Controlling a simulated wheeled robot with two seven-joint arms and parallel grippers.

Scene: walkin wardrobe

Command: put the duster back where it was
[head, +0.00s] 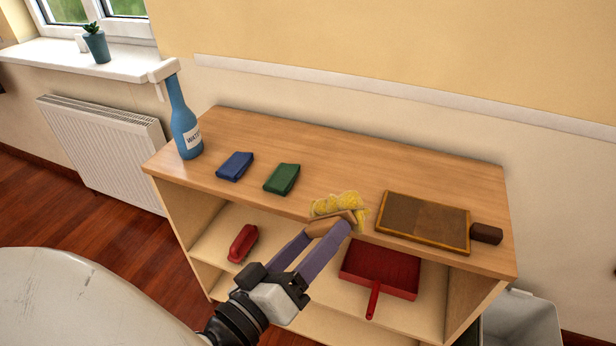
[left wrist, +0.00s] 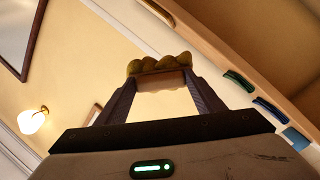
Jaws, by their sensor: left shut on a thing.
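The duster has a yellow fluffy head (head: 342,204) and a tan wooden back (head: 330,222). My left gripper (head: 326,228) is shut on the wooden back and holds the duster at the front edge of the shelf top. In the left wrist view the duster (left wrist: 160,68) sits between the two fingertips, its fluffy side facing away from the gripper. I cannot tell whether the duster touches the shelf. My right gripper is in neither view.
Below are a red brush (head: 243,243) and a red dustpan (head: 380,268). The top's back middle is clear.

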